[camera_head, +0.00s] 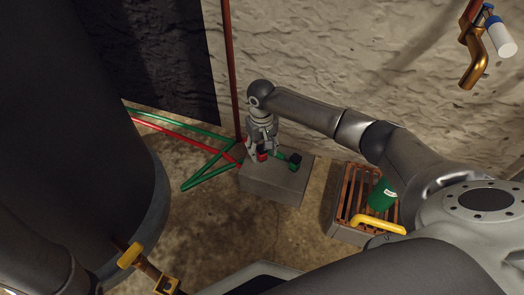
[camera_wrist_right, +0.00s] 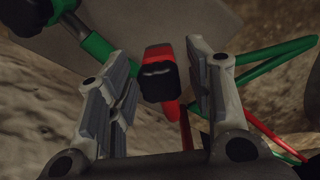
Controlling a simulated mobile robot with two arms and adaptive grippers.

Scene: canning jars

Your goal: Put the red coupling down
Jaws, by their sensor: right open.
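The red coupling (camera_wrist_right: 162,52), with a black end facing the camera, sits between the two fingers of my right gripper (camera_wrist_right: 154,62) in the right wrist view. Gaps show between it and both fingers. In the head view my right gripper (camera_head: 259,148) points down over a grey block (camera_head: 268,190), and a small red part of the coupling (camera_head: 262,157) shows at its fingertips. The coupling appears to be at the block's top; its exact contact is hidden. My left gripper is not in view.
A green piece with a black end (camera_head: 293,160) lies on the block right beside my right gripper. Green (camera_head: 205,176) and red (camera_head: 190,144) pipes run left of the block. A slatted crate (camera_head: 346,201) with a green can (camera_head: 382,195) stands right. A large dark tank (camera_head: 90,130) fills the left.

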